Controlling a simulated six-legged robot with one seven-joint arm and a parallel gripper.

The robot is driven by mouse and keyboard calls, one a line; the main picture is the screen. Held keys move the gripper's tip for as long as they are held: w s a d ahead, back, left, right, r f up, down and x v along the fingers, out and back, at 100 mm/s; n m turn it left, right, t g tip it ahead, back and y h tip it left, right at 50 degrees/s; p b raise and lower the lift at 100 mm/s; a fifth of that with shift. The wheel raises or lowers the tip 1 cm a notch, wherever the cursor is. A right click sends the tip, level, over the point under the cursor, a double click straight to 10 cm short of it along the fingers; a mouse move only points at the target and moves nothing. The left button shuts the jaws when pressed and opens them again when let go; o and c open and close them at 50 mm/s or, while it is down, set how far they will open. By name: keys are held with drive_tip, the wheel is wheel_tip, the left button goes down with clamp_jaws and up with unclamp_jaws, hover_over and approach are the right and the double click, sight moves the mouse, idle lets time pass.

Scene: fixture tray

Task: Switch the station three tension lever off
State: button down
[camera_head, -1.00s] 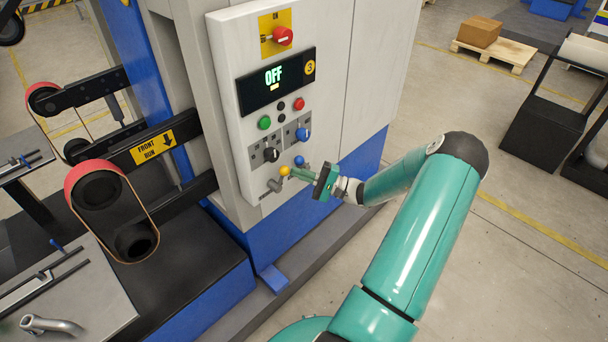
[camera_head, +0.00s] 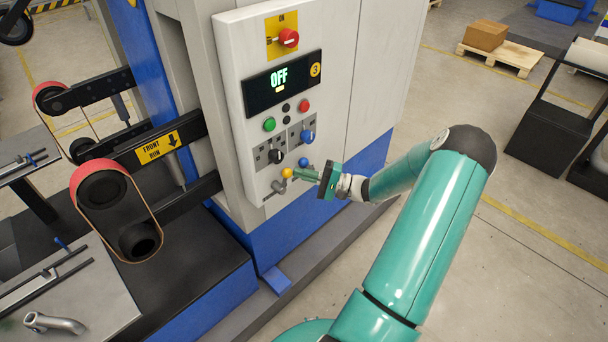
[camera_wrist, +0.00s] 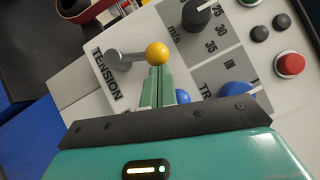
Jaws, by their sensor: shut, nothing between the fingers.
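The station three tension lever is a short grey arm (camera_wrist: 125,60) with a yellow ball (camera_wrist: 156,53) at its end, beside the TENSION label (camera_wrist: 107,75) in the wrist view. In the head view its yellow ball (camera_head: 286,173) is low on the station's control panel (camera_head: 240,140), with the grey arm running down-left from it. My gripper (camera_wrist: 158,72) is shut and empty. Its fingertips are right at the ball, not around it; whether they touch cannot be told. In the head view my gripper (camera_head: 294,173) comes in from the right.
A blue ball (camera_head: 304,162) sits close beside my fingers. Black (camera_head: 276,157) and blue (camera_head: 308,136) dials, green (camera_head: 269,124) and red (camera_head: 305,105) buttons, and a red rotary switch (camera_head: 289,37) are above. Open floor lies right of the cabinet.

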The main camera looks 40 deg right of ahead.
sight(288, 177)
drive_tip(key=a+r+n+g, duration=0.1)
drive_tip(key=n, duration=0.1)
drive_tip(key=a+r+n+g+h, duration=0.1)
drive_tip(key=n, duration=0.1)
drive_tip(key=shift+a+r+g+h, duration=0.2)
drive_tip(key=shift+a+g+h, duration=0.1)
drive_tip(key=a+n+h, duration=0.1)
drive_tip(key=a+n+g+h, duration=0.1)
drive_tip(key=n, duration=0.1)
drive_tip(key=shift+a+r, duration=0.2)
drive_tip(key=shift+r, duration=0.15)
drive_tip(key=shift+a, duration=0.5)
drive_tip(key=shift+s, duration=0.1)
